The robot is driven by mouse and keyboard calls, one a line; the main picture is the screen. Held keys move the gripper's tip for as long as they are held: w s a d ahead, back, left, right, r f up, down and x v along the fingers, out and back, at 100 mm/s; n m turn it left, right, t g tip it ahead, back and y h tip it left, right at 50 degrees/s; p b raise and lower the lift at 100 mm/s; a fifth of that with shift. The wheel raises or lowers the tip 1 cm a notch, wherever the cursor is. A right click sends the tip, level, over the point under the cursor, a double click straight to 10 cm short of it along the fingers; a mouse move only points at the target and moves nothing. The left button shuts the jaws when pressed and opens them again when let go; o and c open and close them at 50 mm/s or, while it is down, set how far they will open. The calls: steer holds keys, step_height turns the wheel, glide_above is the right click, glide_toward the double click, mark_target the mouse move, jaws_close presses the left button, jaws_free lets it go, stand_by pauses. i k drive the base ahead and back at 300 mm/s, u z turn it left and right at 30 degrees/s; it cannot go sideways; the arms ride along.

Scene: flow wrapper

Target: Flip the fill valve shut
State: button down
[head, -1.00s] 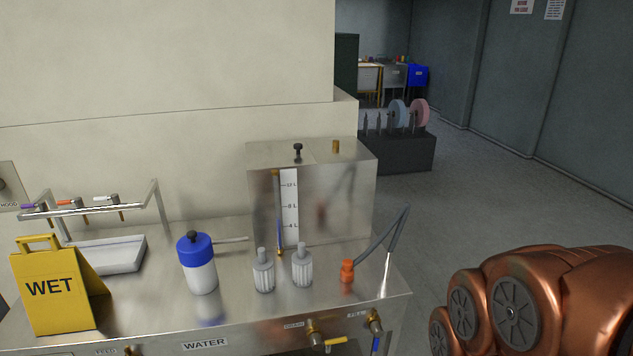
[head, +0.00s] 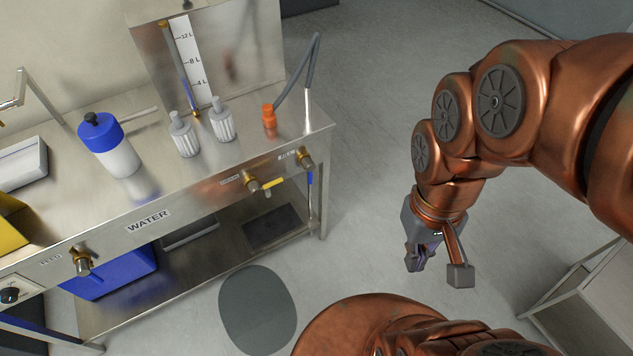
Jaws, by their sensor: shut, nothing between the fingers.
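The fill valve (head: 306,160) is a brass fitting at the right end of the bench's front panel in the head view. A small label sits beside it. Its blue lever (head: 310,178) hangs downward. To its left is the drain valve (head: 252,184), with a yellow lever (head: 274,183) pointing right, roughly along the panel. My gripper (head: 416,262) is shut and empty. It hangs over the floor, right of the fill valve and well apart from it, pointing downward.
The steel bench (head: 150,195) carries a blue-capped bottle (head: 108,145), two ribbed grey bottles (head: 203,130), an orange fitting (head: 269,117) with a grey hose, and a gauged tank (head: 240,50). A blue bin (head: 112,275) sits below. A pale cart (head: 580,300) stands at lower right. Floor between bench and gripper is clear.

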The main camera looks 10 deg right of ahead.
mark_target(307, 161)
steer(key=k, duration=0.8)
steer(key=u, duration=1)
steer(key=i, duration=0.5)
steer(key=z, duration=0.05)
